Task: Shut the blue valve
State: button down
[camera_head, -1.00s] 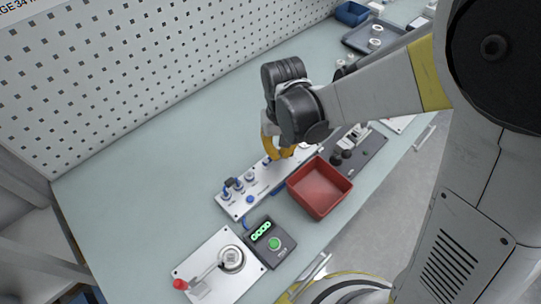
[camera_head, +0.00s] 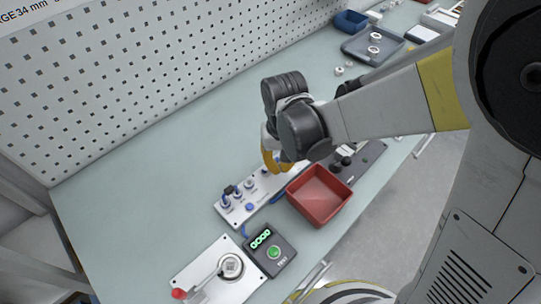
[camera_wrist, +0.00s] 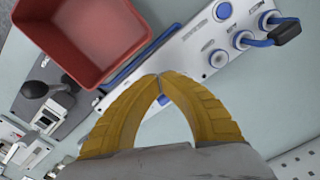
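The white panel (camera_head: 238,207) carries several blue-ringed fittings and runs under my gripper (camera_head: 279,171). In the wrist view my gripper (camera_wrist: 159,76) has yellow curved fingers whose tips meet above the panel (camera_wrist: 190,52). Nothing is seen held at the tips. A blue patch (camera_wrist: 163,100) shows through the gap between the fingers; I cannot tell whether the fingers touch it. A long blue bar (camera_wrist: 130,67) lies along the panel's edge beside the red bin. I cannot tell for certain which blue part is the valve, and the fingers hide part of the panel.
The red bin (camera_head: 319,216) stands close beside my gripper. A black box with green lights (camera_head: 270,251) and a plate with a red-knobbed lever (camera_head: 231,267) are at the lower left. A dark panel with black knobs (camera_head: 369,157) lies to the right.

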jog(key=shift+s, duration=0.15)
jog(key=shift+s+a, duration=0.1)
jog(key=shift+s, duration=0.25)
jog(key=shift+a, duration=0.1)
dwell(0.3)
jog(key=shift+s+a, duration=0.15)
jog(key=shift+s, duration=0.1)
jog(key=shift+s+a, duration=0.25)
dwell(0.5)
